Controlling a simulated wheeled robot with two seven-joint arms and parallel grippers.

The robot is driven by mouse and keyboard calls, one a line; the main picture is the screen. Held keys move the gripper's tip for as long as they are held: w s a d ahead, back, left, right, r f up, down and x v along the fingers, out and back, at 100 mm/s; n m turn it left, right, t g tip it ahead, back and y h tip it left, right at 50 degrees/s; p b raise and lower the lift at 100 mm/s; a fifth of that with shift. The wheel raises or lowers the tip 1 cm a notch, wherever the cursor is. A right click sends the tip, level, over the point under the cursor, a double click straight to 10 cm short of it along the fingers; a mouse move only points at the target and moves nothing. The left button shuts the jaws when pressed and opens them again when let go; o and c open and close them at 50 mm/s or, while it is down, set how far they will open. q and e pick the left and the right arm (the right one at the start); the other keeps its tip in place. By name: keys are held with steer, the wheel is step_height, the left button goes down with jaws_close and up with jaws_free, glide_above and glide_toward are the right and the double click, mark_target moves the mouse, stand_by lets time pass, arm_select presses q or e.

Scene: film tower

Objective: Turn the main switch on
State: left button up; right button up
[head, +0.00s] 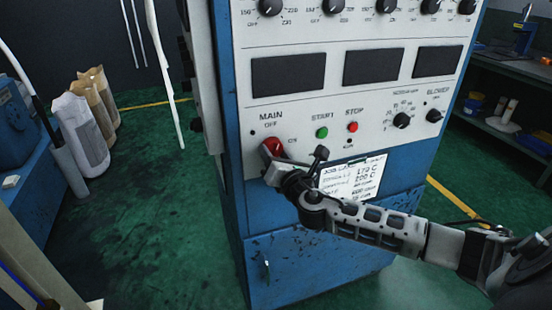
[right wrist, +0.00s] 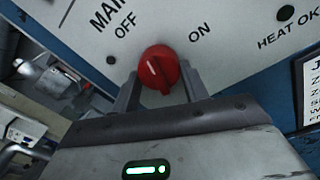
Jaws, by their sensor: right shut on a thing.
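The main switch is a red rotary knob (head: 271,147) at the lower left of the cabinet's white panel, under the words MAIN and OFF. In the right wrist view the knob (right wrist: 159,66) sits between OFF at its upper left and ON at its upper right. Its white mark points up and left, toward OFF. My right gripper (right wrist: 160,77) has a finger on each side of the knob and is shut on it. In the head view my right gripper (head: 273,163) reaches the knob from below and partly covers it. My left gripper is not in view.
A green START button (head: 321,133) and red STOP button (head: 352,127) sit right of the knob. A white paper card (head: 352,178) is below them, behind my right arm. Sacks (head: 82,133) stand at left; a shelf (head: 510,133) stands at right.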

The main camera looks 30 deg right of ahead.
steer(key=m+b, duration=0.1)
steer(key=m, duration=0.3)
steer(key=shift+f+b, duration=0.1)
steer(key=shift+b, duration=0.2)
steer(key=m+b, duration=0.1)
steer(key=m, duration=0.1)
steer(key=shift+a+m, duration=0.1)
steer(key=shift+m, duration=0.3)
steer(key=m, duration=0.4)
steer(key=shift+r+m+h+b, duration=0.2)
steer(key=shift+m+h+b, duration=0.1)
steer(key=shift+h+b, duration=0.1)
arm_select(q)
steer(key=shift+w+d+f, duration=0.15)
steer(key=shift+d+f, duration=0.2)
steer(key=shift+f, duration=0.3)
arm_select(e)
steer(key=shift+r+m, duration=0.1)
steer(key=shift+m, duration=1.8)
steer(key=o, duration=1)
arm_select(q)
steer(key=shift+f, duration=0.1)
